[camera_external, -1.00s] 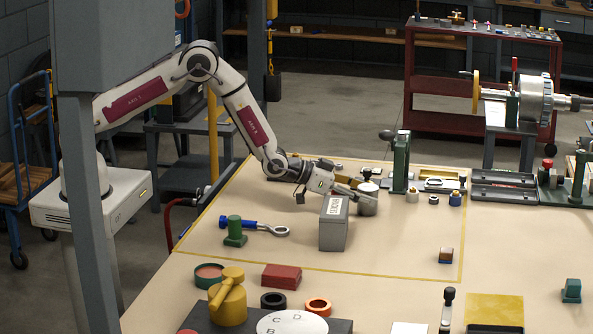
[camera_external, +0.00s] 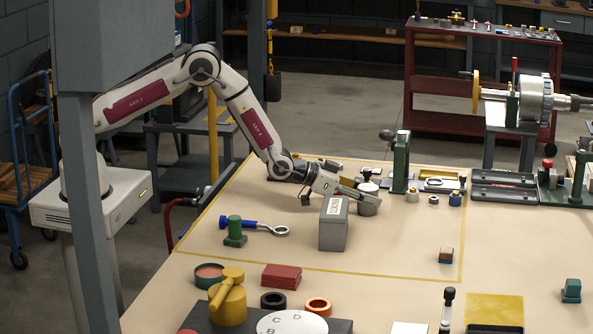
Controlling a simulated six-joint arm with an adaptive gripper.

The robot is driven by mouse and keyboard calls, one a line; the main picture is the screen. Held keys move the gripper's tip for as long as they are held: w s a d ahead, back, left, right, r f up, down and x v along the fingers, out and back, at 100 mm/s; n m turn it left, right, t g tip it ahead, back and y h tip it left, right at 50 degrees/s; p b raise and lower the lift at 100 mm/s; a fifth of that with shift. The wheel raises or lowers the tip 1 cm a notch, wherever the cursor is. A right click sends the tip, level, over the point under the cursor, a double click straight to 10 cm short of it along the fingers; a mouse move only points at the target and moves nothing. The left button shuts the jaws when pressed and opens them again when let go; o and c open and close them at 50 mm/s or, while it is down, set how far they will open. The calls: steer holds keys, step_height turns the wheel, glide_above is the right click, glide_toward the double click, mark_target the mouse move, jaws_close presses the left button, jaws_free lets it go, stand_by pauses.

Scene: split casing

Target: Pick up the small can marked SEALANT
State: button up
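A short grey round can (camera_external: 369,207) stands on the table just behind and right of a grey box. I cannot read any SEALANT marking on it. My gripper (camera_external: 367,193) is tilted down over this can, with its fingers at the can's top. The fingers partly cover the can, and I cannot tell whether they touch it or how far apart they are. Another small round piece (camera_external: 367,173) with a dark body sits just behind the gripper; its marking is not readable either.
The grey box (camera_external: 333,228) with a white label stands close in front of my gripper. A green upright post (camera_external: 401,165) is to the right. A blue-handled eye tool (camera_external: 265,228) and a green stand (camera_external: 235,232) lie left.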

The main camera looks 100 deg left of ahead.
mark_target(370, 187)
steer(key=shift+r, duration=0.15)
steer(key=shift+r, duration=4.9)
